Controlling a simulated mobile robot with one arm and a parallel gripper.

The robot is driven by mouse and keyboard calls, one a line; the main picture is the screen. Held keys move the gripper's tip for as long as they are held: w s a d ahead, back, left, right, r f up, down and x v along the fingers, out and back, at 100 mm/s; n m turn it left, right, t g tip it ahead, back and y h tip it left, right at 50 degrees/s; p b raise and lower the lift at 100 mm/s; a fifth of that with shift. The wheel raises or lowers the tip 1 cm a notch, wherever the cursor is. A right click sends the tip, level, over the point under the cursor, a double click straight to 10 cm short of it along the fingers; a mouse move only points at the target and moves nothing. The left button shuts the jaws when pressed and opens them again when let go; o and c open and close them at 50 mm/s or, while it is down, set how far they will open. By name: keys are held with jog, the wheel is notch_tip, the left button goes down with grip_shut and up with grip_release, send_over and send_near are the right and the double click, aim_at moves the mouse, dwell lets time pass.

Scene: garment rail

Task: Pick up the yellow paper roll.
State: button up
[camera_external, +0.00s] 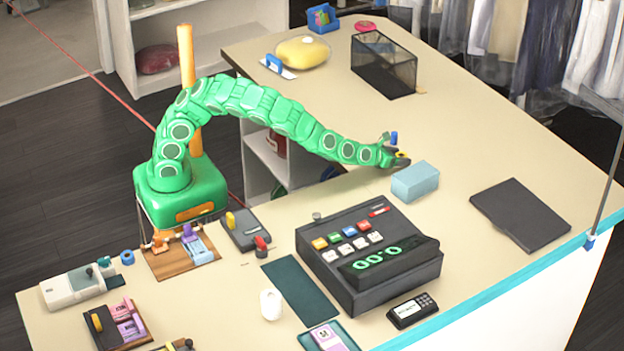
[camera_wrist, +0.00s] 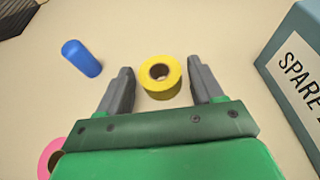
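The yellow paper roll (camera_wrist: 160,90) stands on end on the counter in the wrist view, with its core hole facing up. My gripper (camera_wrist: 160,72) is open, with one dark finger on each side of the roll. A strip of counter shows between the roll and each finger, so I see no contact. In the external view, my gripper (camera_external: 402,158) is low over the counter. Only a small patch of the yellow roll (camera_external: 402,155) shows there at the fingertips.
A light blue box (camera_external: 415,181) marked "SPARE" stands close on the right in the wrist view. A blue cylinder (camera_wrist: 82,58) and a pink roll (camera_wrist: 50,158) are on the left. A cash register (camera_external: 368,255) stands nearer the front.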

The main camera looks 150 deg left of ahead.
jog(key=c, duration=0.8)
jog(key=shift+c, duration=0.2)
jog(key=shift+r, duration=0.6)
notch_tip(320, 180, up, 2)
jog(key=shift+r, duration=0.1)
jog(key=s+d+r, duration=0.5)
jog(key=d+r, duration=0.3)
jog(key=shift+d, duration=0.25)
jog(key=shift+s+d+r, duration=0.1)
jog(key=shift+s+d, duration=0.05)
